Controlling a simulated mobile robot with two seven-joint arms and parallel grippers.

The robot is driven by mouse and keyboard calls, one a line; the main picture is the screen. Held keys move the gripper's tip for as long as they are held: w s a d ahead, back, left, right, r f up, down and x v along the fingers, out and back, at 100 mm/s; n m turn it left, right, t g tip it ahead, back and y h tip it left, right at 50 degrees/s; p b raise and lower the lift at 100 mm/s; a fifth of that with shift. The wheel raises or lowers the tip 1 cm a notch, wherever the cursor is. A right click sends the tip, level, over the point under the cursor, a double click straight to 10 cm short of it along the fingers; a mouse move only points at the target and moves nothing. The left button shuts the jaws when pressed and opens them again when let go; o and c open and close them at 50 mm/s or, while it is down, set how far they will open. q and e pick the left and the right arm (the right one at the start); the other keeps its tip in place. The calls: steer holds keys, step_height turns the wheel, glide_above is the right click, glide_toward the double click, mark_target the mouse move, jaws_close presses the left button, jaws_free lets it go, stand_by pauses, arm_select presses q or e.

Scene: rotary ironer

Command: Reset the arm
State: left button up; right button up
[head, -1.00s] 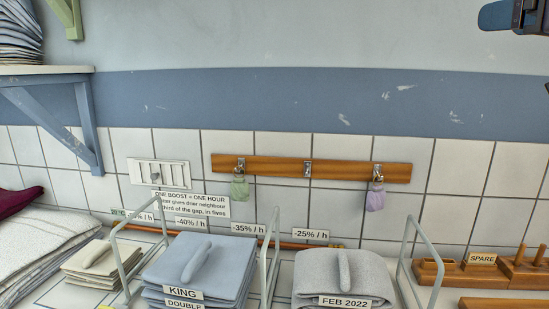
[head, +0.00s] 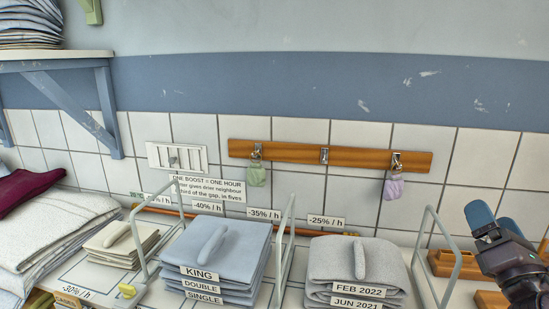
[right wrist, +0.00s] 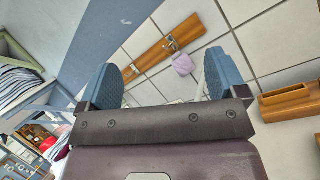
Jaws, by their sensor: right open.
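My right gripper (head: 497,222) is at the right edge of the head view, in front of the tiled wall and above the counter's right end. Its two blue fingers are apart, and the right wrist view (right wrist: 160,85) shows nothing held between them. A purple pouch (head: 393,188) hangs from a hook on the wooden rail (head: 290,152), left of the gripper. The pouch also shows beyond the fingers in the right wrist view (right wrist: 183,65), apart from them. My left gripper is not in view.
Grey wire dividers separate stacks of folded linen: a blue stack (head: 222,247) and a grey stack (head: 352,263). A green pouch (head: 256,175) hangs on the rail. A wooden holder (head: 455,264) lies beside my right gripper. A blue shelf (head: 75,60) juts out at upper left.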

steer(key=s+f+m+g+h, duration=0.1)
steer(key=s+f+m+g, duration=0.3)
steer(key=f+m, duration=0.25)
steer(key=s+a+f+m+g+h, duration=0.1)
steer(key=s+f+m+g+h, duration=0.1)
steer(key=s+f+m+g, duration=0.35)
steer(key=s+f+m+g+h, duration=0.1)
steer(key=s+f+m+g, duration=0.1)
steer(key=f+m, duration=0.65)
steer(key=s+a+f+m+g+y, duration=0.35)
steer(key=s+a+f, duration=0.2)
steer(key=s, duration=0.25)
steer(key=s+a+f+m+g+y, duration=0.2)
steer(key=s+a+f+m+g, duration=0.25)
steer(key=s+f, duration=0.2)
steer(key=w+f+n+t+b, duration=0.1)
steer(key=w+f+t+b, duration=0.3)
steer(key=f, duration=0.9)
steer(key=shift+w+a+f+t+y+b, duration=0.3)
steer(key=shift+w+a+f+t+y, duration=0.15)
steer(key=shift+w+t, duration=1.25)
steer(key=shift+s+r+t, duration=0.1)
steer(key=shift+s+t, duration=0.15)
